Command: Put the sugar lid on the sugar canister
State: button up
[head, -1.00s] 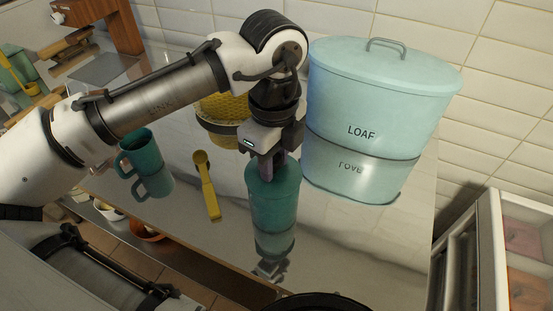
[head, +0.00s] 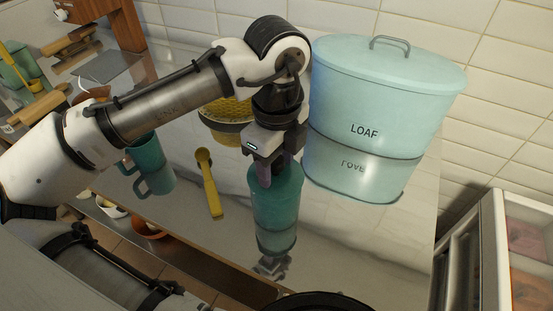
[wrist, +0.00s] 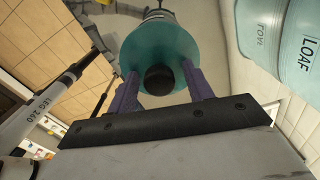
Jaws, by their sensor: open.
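The teal sugar canister (head: 275,208) stands upright on the shiny counter, in the middle of the head view. The sugar lid (wrist: 150,50) is a round teal disc with a dark knob, seen from above in the wrist view. It lies on top of the canister, but I cannot tell whether it is fully seated. My gripper (head: 277,173) points down over the canister top. Its two purple fingers are open, one on each side of the knob, as the wrist view shows (wrist: 160,72). The knob is hidden by the gripper in the head view.
A large pale blue LOAF bin (head: 385,105) stands close behind and right of the canister. The counter (head: 350,250) is bare to the front right.

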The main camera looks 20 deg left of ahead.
aim_at(276, 161)
jog(key=shift+r, duration=0.15)
notch_tip(276, 161, up, 13)
dwell(0.4)
jog(key=shift+s, duration=0.1)
dwell(1.0)
